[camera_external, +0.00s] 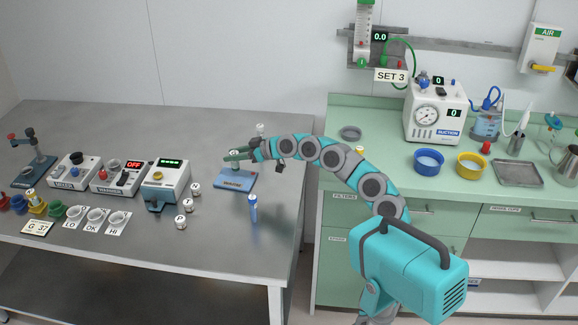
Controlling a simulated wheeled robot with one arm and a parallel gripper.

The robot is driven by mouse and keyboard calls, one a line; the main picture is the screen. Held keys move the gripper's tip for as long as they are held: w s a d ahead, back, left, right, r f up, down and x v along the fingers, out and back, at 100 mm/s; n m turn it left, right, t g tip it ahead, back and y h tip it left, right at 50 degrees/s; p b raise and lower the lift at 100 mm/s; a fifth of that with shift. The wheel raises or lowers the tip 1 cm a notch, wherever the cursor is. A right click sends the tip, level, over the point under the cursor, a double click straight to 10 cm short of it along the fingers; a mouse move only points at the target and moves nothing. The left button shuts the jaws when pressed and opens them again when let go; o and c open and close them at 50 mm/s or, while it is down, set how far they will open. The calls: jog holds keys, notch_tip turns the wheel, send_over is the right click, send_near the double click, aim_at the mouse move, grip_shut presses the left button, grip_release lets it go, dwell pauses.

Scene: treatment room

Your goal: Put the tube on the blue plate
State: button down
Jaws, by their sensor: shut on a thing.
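My gripper (236,155) reaches left over the metal table and is shut on a small white-topped thing, which looks like the tube (234,153). The fingers hide much of it. The blue plate (240,183), with a label on its front, lies on the table just below my gripper. I cannot tell whether the tube's lower end touches the plate. A separate blue tube-like vial (253,208) stands upright on the table, in front and to the right of the plate.
Several small white jars (188,205) stand left of the plate, beside a device with a green display (166,180). A white-topped item (260,129) shows behind my arm. A green counter (385,165) stands to the right.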

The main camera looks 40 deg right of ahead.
aim_at(234, 163)
jog(key=shift+w+a, duration=0.1)
jog(key=shift+w, duration=0.2)
jog(key=shift+f, duration=1.75)
jog(key=shift+f, duration=0.15)
jog(key=c, duration=0.5)
grip_release()
